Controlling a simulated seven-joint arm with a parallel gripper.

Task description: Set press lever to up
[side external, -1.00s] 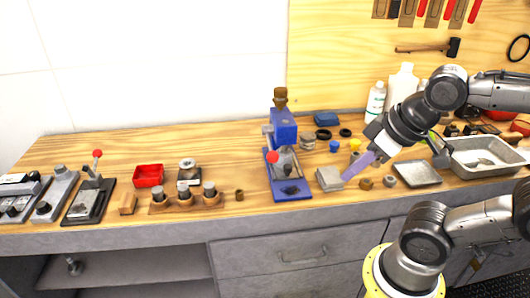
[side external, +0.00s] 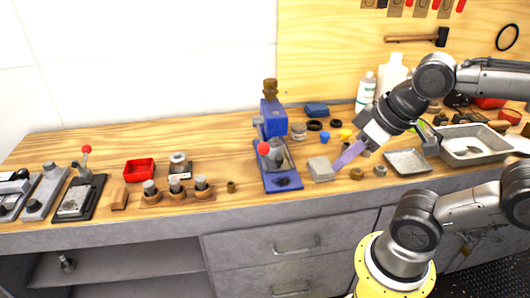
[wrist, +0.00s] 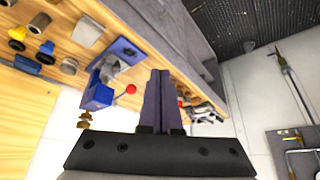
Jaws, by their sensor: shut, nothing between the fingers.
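The blue press (side external: 272,125) stands upright on the bench, on a blue base plate. Its lever ends in a red ball (side external: 264,148), on the press's left front side at about mid-height, below the head. In the wrist view the press (wrist: 97,96) is left of my fingers and its red ball (wrist: 131,89) is close beside them in the picture. My gripper (side external: 337,166) is right of the press, pointing down and left, with its purple-grey fingers near a grey block. The fingers (wrist: 159,74) are together and empty. They look apart from the lever.
The grey block (side external: 321,168) lies between press and gripper. Another device with a red-balled lever (side external: 86,150) stands at the far left. A red bin (side external: 139,170) and a wooden holder with metal pieces (side external: 176,192) are left of the press. A metal tray (side external: 408,161) is right.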

